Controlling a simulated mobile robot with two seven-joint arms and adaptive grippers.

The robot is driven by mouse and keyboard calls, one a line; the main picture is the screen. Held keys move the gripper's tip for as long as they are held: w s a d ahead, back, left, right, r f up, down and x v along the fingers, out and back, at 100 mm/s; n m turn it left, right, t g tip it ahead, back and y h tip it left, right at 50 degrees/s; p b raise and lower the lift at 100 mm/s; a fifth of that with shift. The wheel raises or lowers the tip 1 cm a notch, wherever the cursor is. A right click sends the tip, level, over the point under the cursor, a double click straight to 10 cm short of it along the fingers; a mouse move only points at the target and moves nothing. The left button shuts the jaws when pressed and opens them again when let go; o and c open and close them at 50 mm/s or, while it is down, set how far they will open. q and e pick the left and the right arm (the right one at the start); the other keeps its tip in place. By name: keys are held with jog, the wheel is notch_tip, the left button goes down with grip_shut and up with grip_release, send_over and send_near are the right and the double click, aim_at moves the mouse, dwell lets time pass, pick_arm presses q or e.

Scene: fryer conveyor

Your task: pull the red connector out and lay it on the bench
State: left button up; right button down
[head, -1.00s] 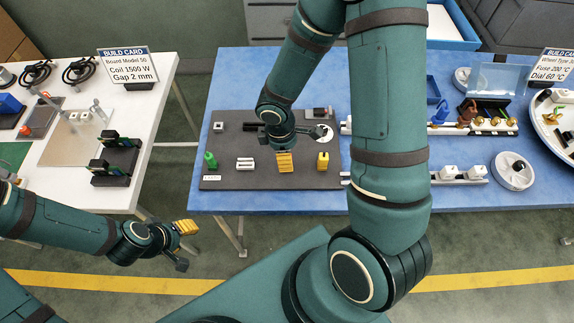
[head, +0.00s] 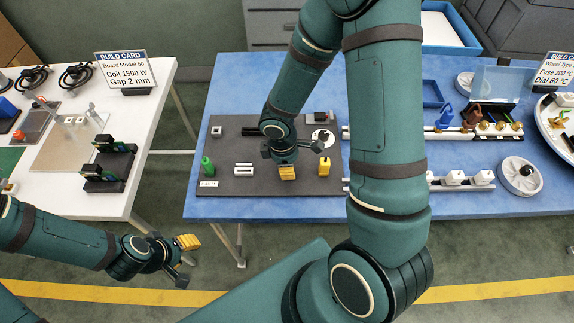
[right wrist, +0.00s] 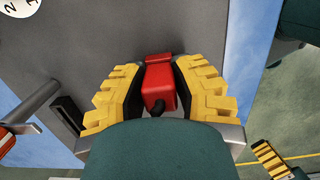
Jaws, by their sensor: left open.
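The red connector (right wrist: 159,83) shows in the right wrist view between the two yellow fingers of my right gripper (right wrist: 160,75), with a dark cable at its near end. The fingers are close on both sides of it; I cannot tell whether they press on it. In the head view my right gripper (head: 287,173) points down over the dark mat on the blue bench (head: 245,207), and the connector is hidden there. My left gripper (head: 187,257) is open and empty, off in front of the benches.
A white table (head: 60,205) stands at left.

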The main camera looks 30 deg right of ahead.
jog(key=shift+r+p, duration=0.95)
jog(key=shift+r, duration=0.2)
dwell(1.2)
jog(key=shift+r+p, duration=0.95)
jog(key=shift+r, duration=0.4)
jog(key=shift+r, duration=0.1)
jog(key=shift+r+p, duration=1.15)
jog(key=shift+r, duration=0.3)
